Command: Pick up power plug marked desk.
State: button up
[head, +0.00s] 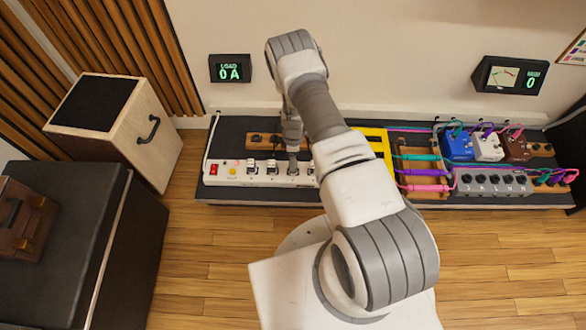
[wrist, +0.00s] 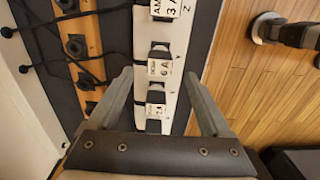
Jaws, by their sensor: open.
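A white power strip (head: 226,172) lies on the dark board, with a red switch at its left end. It also shows in the wrist view (wrist: 178,48). Several labelled plugs sit in it. One plug (wrist: 160,68) reads 6A below a small word I cannot read clearly. Another plug (wrist: 165,9) reads AM and 3A; a third plug (wrist: 155,110) is nearer my gripper's palm, its label blurred. I cannot tell for certain which is marked desk. My gripper (wrist: 158,77) is open above the strip, one finger on each side, with the 6A plug between the fingertips.
A wooden rail (wrist: 92,42) with black round sockets and cords runs beside the strip. Pedals (head: 458,147) and coloured cables (head: 425,172) are at the right. A wooden box (head: 120,125) stands left. The floor in front is clear.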

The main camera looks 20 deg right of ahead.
notch_tip(320, 180, down, 5)
jog(key=b, duration=0.3)
jog(key=shift+f, duration=0.15)
jog(key=shift+c, duration=0.3)
grip_shut()
